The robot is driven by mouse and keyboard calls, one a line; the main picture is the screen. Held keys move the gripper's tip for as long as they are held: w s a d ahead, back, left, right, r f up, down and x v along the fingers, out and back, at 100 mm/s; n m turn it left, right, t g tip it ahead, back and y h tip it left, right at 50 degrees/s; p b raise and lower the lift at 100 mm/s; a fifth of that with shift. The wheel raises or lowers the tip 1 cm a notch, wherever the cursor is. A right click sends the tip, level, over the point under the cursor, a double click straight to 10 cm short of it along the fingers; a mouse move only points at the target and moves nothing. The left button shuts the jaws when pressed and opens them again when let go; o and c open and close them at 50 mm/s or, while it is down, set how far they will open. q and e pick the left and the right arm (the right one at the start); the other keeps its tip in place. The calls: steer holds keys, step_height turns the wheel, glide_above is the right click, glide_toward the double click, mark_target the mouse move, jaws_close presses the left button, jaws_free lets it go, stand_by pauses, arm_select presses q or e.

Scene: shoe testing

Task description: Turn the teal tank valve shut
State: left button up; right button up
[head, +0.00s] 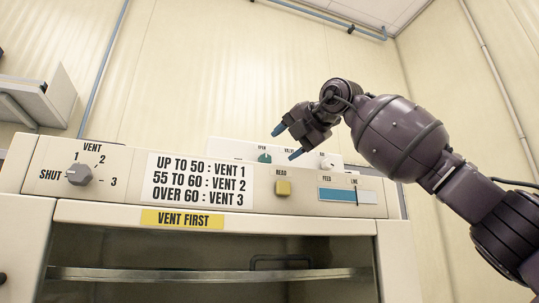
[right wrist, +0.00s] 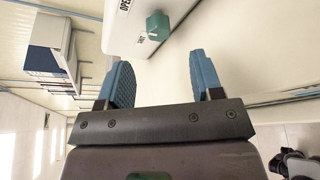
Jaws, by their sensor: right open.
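The teal tank valve (head: 264,157) is a small knob on the pale panel behind the console, partly screened by my right gripper (head: 287,142) and the console top. In the right wrist view the teal valve (right wrist: 158,25) stands out from the panel beside the words OPEN and SHUT. A small pale mark shows on it, but I cannot tell its exact setting. My right gripper (right wrist: 163,78) is open and empty. Its blue fingers point toward the valve, which lies beyond the fingertips, apart from them. My left gripper is not in view.
The console front carries a grey vent dial (head: 79,174), a vent rule sign (head: 198,181), a yellow button (head: 283,188) and a blue feed gauge (head: 340,195). A yellow VENT FIRST label (head: 182,219) sits below. Another knob (head: 327,163) is right of the valve.

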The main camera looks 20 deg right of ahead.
mark_target(268, 158)
steer(key=p+x, duration=0.1)
steer(key=x, duration=0.5)
steer(key=shift+r+p, duration=0.15)
steer(key=shift+p, duration=0.2)
steer(key=shift+w+a, duration=0.2)
steer(key=shift+w, duration=0.15)
steer(key=c, duration=0.9)
